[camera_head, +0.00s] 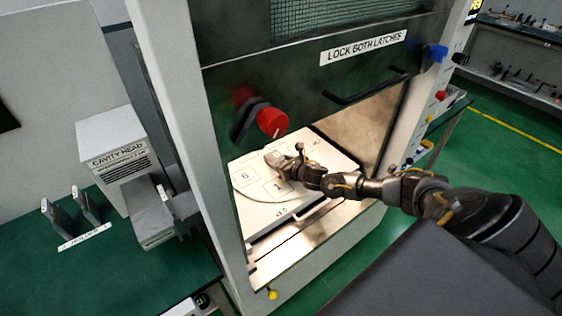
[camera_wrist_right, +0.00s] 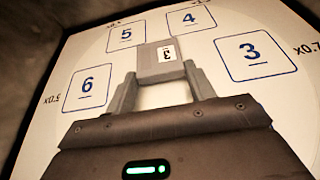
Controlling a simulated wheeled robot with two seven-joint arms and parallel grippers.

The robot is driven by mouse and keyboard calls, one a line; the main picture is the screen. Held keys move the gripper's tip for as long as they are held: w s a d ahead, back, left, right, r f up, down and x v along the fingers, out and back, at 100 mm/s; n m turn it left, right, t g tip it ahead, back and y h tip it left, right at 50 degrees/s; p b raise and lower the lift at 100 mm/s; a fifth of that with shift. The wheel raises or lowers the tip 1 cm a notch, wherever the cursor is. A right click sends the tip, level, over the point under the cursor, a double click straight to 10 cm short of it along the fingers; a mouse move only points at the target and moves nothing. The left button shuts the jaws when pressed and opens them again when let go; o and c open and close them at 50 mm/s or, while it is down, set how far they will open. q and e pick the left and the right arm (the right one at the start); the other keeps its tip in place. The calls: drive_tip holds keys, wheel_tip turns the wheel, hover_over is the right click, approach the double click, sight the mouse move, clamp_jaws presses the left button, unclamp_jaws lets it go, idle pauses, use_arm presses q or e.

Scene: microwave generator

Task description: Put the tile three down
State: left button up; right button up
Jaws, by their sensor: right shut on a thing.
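The grey tile (camera_wrist_right: 152,68) carries a small white label with a 3. My right gripper (camera_wrist_right: 158,82) is shut on it, one finger at each side, over the white plate. In the head view my right gripper (camera_head: 284,160) reaches in under the raised door, and the tile is hard to make out there. The printed square 3 (camera_wrist_right: 255,56) is bare and lies right of the tile in the wrist view. I cannot tell whether the tile touches the plate. My left gripper is not in view.
Printed squares 4 (camera_wrist_right: 190,18), 5 (camera_wrist_right: 126,36) and 6 (camera_wrist_right: 87,89) show bare on the plate (camera_head: 252,216). The raised door (camera_head: 310,75) with its red knob (camera_head: 272,122) hangs above my arm. A cavity head box (camera_head: 118,160) and holder (camera_head: 85,239) stand left.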

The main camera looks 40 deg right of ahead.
drive_tip(key=shift+f, duration=0.25)
drive_tip(key=shift+f+b, duration=0.4)
drive_tip(key=shift+b, duration=0.05)
drive_tip(key=o, duration=1.1)
drive_tip(key=shift+r, duration=0.1)
